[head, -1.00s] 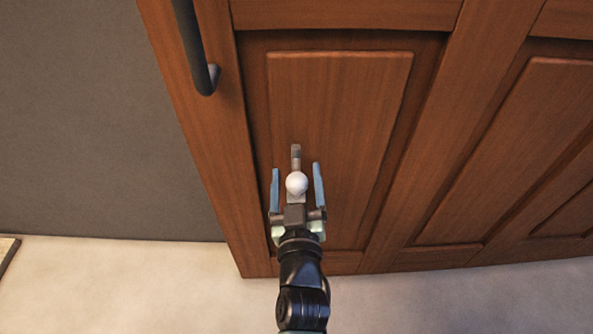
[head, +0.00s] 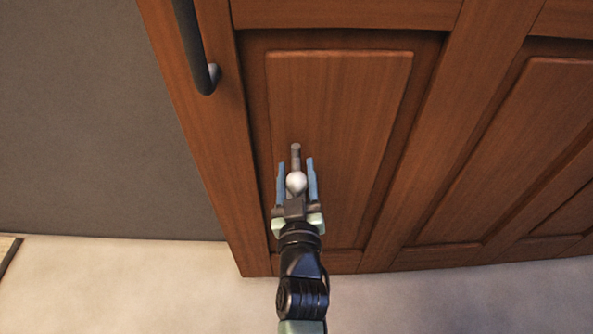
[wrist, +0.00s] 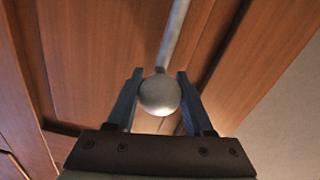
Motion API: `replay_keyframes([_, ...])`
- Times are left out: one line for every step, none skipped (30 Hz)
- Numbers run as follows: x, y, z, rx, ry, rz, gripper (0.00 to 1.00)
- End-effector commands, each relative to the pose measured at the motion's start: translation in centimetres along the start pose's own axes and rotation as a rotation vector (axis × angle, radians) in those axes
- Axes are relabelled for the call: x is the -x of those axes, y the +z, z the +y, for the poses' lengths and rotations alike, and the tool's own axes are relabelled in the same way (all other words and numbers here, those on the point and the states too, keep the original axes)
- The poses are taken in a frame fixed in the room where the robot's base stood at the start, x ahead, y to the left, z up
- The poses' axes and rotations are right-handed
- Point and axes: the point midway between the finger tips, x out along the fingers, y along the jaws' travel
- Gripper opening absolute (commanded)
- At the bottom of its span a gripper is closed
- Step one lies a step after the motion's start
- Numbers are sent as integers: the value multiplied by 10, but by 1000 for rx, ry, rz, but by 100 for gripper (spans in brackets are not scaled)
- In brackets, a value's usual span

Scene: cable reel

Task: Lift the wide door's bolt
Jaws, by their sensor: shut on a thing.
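The wide wooden door (head: 337,105) fills most of the head view. Its bolt (head: 296,153) is a grey rod with a pale round knob (head: 296,183) low on the door's left panel. My gripper (head: 297,170) has its two blue fingers shut on the knob, one on each side. In the wrist view the knob (wrist: 160,95) sits between the fingers, and the bolt's rod (wrist: 172,40) runs up from behind it. The bolt's lower end is hidden by my gripper.
A dark bar handle (head: 195,50) stands out from the door's left edge, up and left of my gripper. A grey wall (head: 90,120) is to the left. The pale floor (head: 150,290) below the door is clear near my arm.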

Motion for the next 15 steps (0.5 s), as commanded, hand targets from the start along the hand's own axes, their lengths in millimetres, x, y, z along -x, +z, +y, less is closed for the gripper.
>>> replay_keyframes([0, 0, 0, 0, 0, 0, 0])
replay_keyframes([0, 0, 0, 0, 0, 0, 0])
replay_keyframes([0, 0, 0, 0, 0, 0, 0])
replay_keyframes([0, 0, 0, 0, 0, 0, 0])
replay_keyframes([0, 0, 0, 0, 0, 0, 0])
replay_keyframes([0, 0, 0, 0, 0, 0, 0])
replay_keyframes([0, 0, 0, 0, 0, 0, 0])
replay_keyframes([0, -1, 0, 0, 0, 0, 0])
replay_keyframes([0, -2, 0, 0, 0, 0, 0])
replay_keyframes([0, -4, 1, 0, 0, 0, 0])
replay_keyframes([0, -7, 1, 0, 0, 0, 0])
replay_keyframes([0, -11, 2, 0, 0, 1, 0])
replay_keyframes([0, -14, 3, 0, 0, 1, 0])
replay_keyframes([0, -19, 3, 0, -1, 1, 0])
replay_keyframes([0, -25, 4, 1, -1, 2, 0])
